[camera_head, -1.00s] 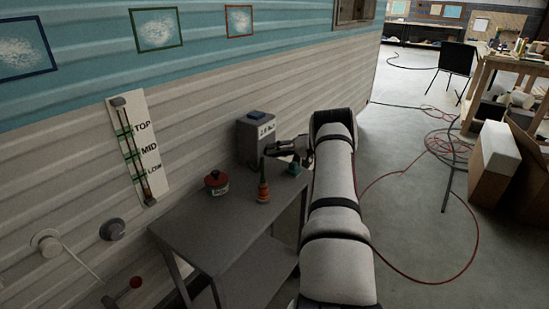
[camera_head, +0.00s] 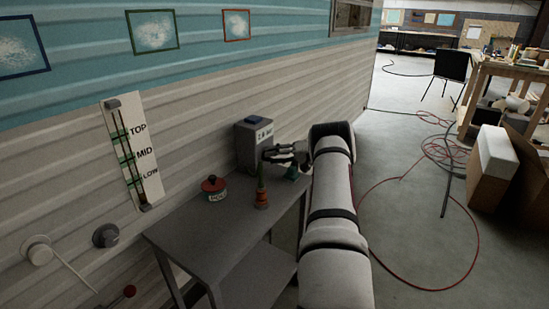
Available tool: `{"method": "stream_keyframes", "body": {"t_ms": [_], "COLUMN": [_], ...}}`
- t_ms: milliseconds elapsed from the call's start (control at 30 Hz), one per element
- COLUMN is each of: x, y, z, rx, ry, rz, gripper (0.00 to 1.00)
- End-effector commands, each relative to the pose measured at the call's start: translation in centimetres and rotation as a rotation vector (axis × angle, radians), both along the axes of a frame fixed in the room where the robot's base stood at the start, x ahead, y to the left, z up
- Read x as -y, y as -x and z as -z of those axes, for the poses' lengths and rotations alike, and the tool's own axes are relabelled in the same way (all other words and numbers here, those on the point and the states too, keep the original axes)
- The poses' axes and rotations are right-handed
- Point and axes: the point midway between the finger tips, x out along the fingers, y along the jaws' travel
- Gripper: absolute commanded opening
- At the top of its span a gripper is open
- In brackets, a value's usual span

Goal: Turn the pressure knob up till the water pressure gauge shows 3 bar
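My gripper (camera_head: 286,153) is at the back right of a grey metal table, just right of a grey box (camera_head: 250,148) with a blue top and a small white label. The label's text is too blurred to read, so I cannot tell if the box is the pressure gauge. A small green piece (camera_head: 292,172) shows just below my gripper, partly hidden. A round dark grey knob (camera_head: 105,235) is on the wall left of the table, far from my gripper. I cannot tell which part is the pressure knob, or whether the fingers touch anything.
The grey table (camera_head: 195,235) also holds a red-topped round item (camera_head: 213,186) and an orange-green upright item (camera_head: 261,197). A white wall knob (camera_head: 37,250) is at far left. A red hose (camera_head: 405,286) lies on the open floor at right.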

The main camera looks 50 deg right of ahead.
Motion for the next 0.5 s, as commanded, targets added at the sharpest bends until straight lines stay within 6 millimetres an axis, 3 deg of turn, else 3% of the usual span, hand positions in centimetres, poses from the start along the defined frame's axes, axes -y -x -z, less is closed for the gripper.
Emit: {"method": "stream_keyframes", "body": {"t_ms": [333,500], "x": [0.0,0.7], "y": [0.1,1.5], "z": [0.0,-0.4], "rx": [0.0,0.0], "ry": [-0.001,0.0], "rz": [-0.003,-0.002], "gripper": [0.52,0.52]}}
